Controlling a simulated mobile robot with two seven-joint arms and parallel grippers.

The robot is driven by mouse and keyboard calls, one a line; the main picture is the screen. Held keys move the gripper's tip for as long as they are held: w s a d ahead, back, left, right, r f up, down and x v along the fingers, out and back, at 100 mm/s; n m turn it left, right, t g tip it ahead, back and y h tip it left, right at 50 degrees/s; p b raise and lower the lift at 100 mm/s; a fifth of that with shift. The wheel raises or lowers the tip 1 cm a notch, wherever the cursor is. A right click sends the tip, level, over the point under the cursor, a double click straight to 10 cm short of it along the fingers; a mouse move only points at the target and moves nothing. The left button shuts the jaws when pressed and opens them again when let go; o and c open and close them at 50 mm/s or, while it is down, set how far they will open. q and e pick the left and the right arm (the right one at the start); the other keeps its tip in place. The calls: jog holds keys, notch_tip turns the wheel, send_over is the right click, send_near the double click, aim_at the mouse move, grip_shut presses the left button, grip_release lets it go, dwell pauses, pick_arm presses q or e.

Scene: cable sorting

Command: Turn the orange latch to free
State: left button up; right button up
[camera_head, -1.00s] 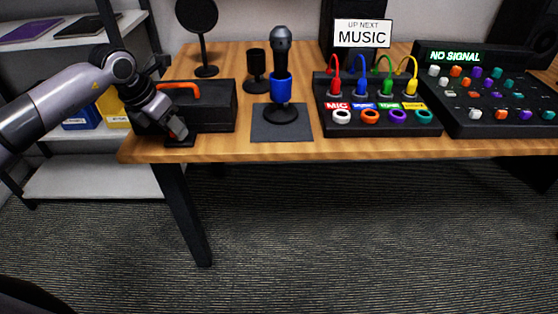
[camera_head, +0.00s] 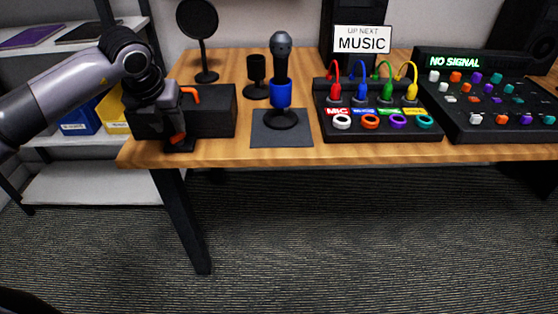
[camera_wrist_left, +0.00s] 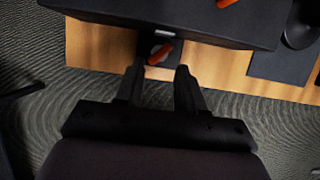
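The orange latch (camera_head: 178,139) sits on a small dark base at the table's front left edge, in front of a black case (camera_head: 212,112). In the left wrist view the latch (camera_wrist_left: 160,53) lies at a slant on its dark plate, just beyond my fingertips. My left gripper (camera_wrist_left: 161,70) is open, its two fingers apart with the latch ahead of the gap; I cannot tell whether they touch it. In the head view the left gripper (camera_head: 174,127) is over the latch and partly hides it and the case. My right gripper is not in view.
The case has an orange handle (camera_head: 188,92). A microphone with a blue band (camera_head: 280,95) stands on a dark mat (camera_head: 262,137) to the right. Beyond are a cable box (camera_head: 372,133) and a mixer (camera_head: 460,118). A shelf (camera_head: 85,188) stands left.

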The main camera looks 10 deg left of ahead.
pick_arm(q)
jog(key=s+d+m+g+h+p, duration=0.1)
jog(key=s+d+h+p, duration=0.2)
jog(key=d, duration=1)
jog(key=s+d+r+m+g+h+p, duration=0.1)
jog(key=s+d+g+h+p, duration=0.1)
jog(key=s+d+h, duration=0.4)
jog(key=d+h+p, duration=0.1)
jog(key=d+h, duration=0.3)
jog(key=d, duration=0.3)
jog(key=shift+s+r+h, duration=0.25)
jog(key=shift+s+h, duration=0.15)
jog(key=shift+a+m, duration=0.2)
jog(key=shift+m, duration=0.1)
